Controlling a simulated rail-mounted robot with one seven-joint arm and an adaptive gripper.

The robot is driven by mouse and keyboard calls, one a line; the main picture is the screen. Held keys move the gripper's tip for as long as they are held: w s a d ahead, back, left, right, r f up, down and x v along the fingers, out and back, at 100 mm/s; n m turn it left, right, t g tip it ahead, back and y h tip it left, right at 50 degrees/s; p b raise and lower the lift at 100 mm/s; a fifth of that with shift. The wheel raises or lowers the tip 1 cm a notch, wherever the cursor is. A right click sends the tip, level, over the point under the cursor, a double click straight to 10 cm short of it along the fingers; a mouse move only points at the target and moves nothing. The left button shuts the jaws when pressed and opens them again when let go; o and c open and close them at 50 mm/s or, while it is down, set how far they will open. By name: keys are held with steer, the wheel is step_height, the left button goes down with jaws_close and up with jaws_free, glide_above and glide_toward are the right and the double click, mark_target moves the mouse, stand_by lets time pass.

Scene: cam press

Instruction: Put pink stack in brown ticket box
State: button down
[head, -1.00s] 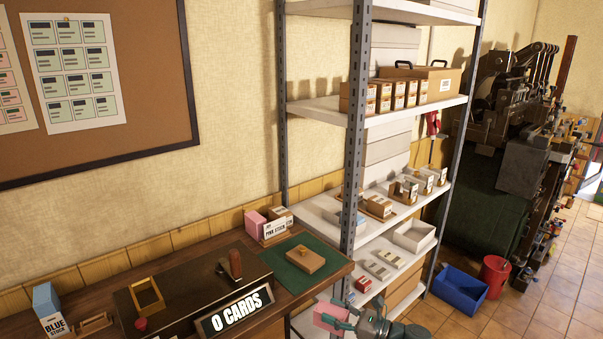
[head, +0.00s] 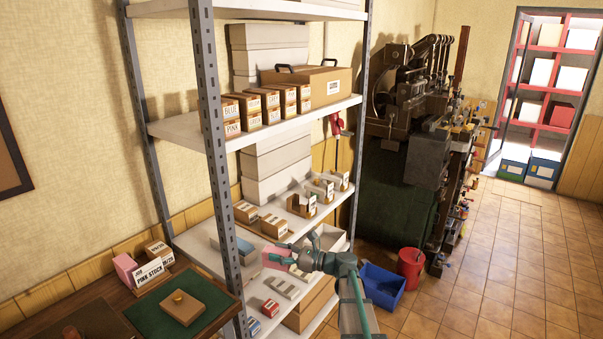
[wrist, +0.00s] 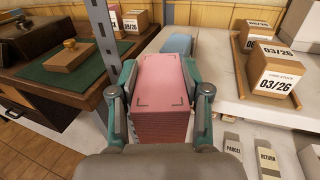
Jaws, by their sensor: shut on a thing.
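My gripper (head: 296,259) is shut on a pink stack (head: 277,258), held at the front of the metal shelving. In the wrist view the pink stack (wrist: 162,95) sits between both fingers, with its flat top showing. Several brown boxes (head: 273,225) stand on the middle shelf; the wrist view shows a brown box (wrist: 272,70) labelled 03/26 to the right of the stack. Open-topped brown boxes (head: 302,205) stand farther right on that shelf. I cannot tell which one is the ticket box.
A shelf post (head: 212,150) stands left of my gripper. A blue block (wrist: 178,43) lies on the shelf beyond the stack. A blue bin (head: 381,285) and red bucket (head: 411,268) stand on the floor.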

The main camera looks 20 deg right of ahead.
steer(key=w+d+r+m+t+h+p, duration=0.1)
steer(key=w+d+r, duration=0.2)
steer(key=w+d, duration=0.4)
steer(key=w+d+r+m+t+h+p, duration=0.1)
steer(key=w+d, duration=0.6)
steer(key=w, duration=0.7)
steer(key=w+d+r+m+t+h+p, duration=0.1)
steer(key=w+d+r, duration=0.4)
steer(key=w, duration=0.6)
steer(key=d+h, duration=0.1)
steer(key=d, duration=0.1)
steer(key=shift+d+r+m+t+h, duration=0.15)
steer(key=shift+d+m+t+h, duration=0.15)
steer(key=shift+d+m+t, duration=0.1)
steer(key=shift+f+b, duration=1.1)
steer(key=shift+f, duration=1.3)
steer(key=shift+f+b, duration=0.75)
steer(key=shift+f, duration=0.65)
steer(key=shift+c, duration=2.3)
jaws_free()
steer(key=v, duration=1.2)
